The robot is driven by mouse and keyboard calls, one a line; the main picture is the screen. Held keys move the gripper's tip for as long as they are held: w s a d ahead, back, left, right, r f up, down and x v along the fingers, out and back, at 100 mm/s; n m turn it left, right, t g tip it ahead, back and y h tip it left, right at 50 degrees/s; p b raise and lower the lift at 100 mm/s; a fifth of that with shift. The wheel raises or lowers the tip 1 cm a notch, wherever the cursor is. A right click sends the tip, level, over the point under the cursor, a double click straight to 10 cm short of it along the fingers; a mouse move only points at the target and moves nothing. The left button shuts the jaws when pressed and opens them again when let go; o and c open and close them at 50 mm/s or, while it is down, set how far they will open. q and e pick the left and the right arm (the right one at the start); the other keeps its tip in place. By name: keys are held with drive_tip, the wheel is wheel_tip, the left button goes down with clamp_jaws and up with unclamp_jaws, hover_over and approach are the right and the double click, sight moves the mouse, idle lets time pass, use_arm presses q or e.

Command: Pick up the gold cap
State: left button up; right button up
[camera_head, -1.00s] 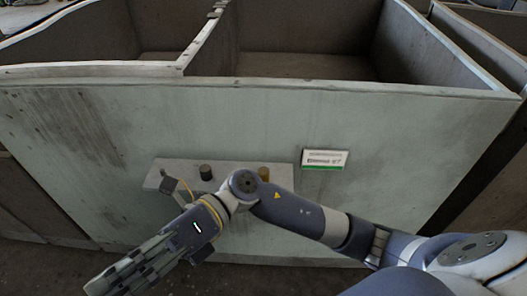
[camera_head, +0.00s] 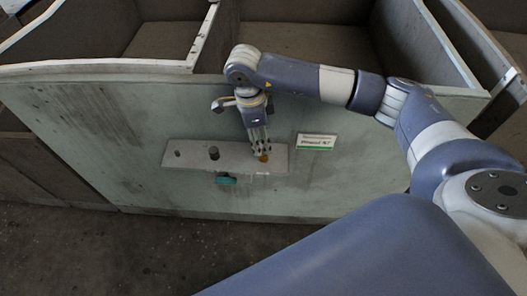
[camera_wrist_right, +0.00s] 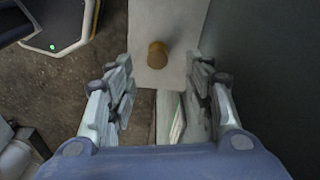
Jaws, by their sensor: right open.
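The gold cap (camera_head: 263,158) sits on the right part of a pale plate (camera_head: 190,151) on the front of the grey housing. In the right wrist view the gold cap (camera_wrist_right: 158,54) stands on the plate (camera_wrist_right: 143,20), ahead of and between the fingers. My right gripper (camera_head: 260,150) points down at the cap in the head view and partly overlaps it. In the right wrist view my right gripper (camera_wrist_right: 161,82) is open with nothing between its fingers. Whether a finger touches the cap cannot be told. My left gripper does not show.
A dark knob (camera_head: 214,153) and a teal part (camera_head: 226,180) are left of the cap. A white and green label (camera_head: 316,142) is to its right. The housing wall (camera_head: 110,130) rises to open compartments behind. Dark floor (camera_head: 110,250) lies in front.

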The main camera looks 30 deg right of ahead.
sight(263, 152)
drive_tip(key=f, duration=0.2)
drive_tip(key=f+p, duration=0.1)
drive_tip(key=f, duration=0.3)
drive_tip(key=shift+s+d+f+p, duration=0.3)
drive_tip(key=shift+d+f, duration=0.05)
drive_tip(key=shift+d, duration=0.05)
drive_tip(key=c, duration=1)
